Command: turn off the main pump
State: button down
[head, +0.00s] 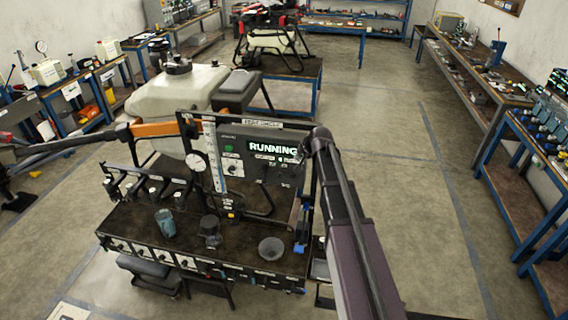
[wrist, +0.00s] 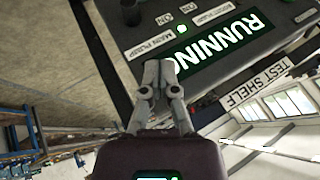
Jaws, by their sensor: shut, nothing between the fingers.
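The dark control panel (head: 243,143) stands at the back of the bench. Its display reads RUNNING (head: 273,148), and a green light (head: 229,148) is lit on its left. The display also fills the right of the wrist view (wrist: 228,38), turned around, with the lit green light (wrist: 182,28) and the MAIN PUMP label (wrist: 148,48) beside it. A dark knob-like part (wrist: 131,10) shows at the top edge, near ON lettering. My gripper (wrist: 159,66) is shut and empty, its tips in front of the panel by the label; contact cannot be told.
The bench (head: 130,222) holds a blue cup (head: 165,223), a grey funnel (head: 271,248) and a pressure gauge (head: 197,162). A white tank (head: 178,92) stands behind. A TEST SHELF sign (wrist: 256,82) is near my gripper. Open floor lies to the right.

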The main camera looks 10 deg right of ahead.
jog(key=shift+w+d+r, duration=0.1)
jog(key=shift+w+r, duration=0.35)
jog(key=shift+f, duration=0.1)
jog(key=b+x, duration=0.8)
jog(key=x, duration=0.2)
jog(key=shift+w, duration=0.2)
jog(key=shift+s+a+f+b, duration=0.2)
jog(key=shift+a+f+b, duration=0.35)
jog(key=shift+f+b, duration=0.2)
jog(key=shift+s+a+f+b, duration=0.15)
jog(key=shift+a+f+b, duration=0.4)
jog(key=shift+f+b, duration=0.2)
jog(key=shift+d, duration=0.2)
jog(key=shift+f, duration=0.1)
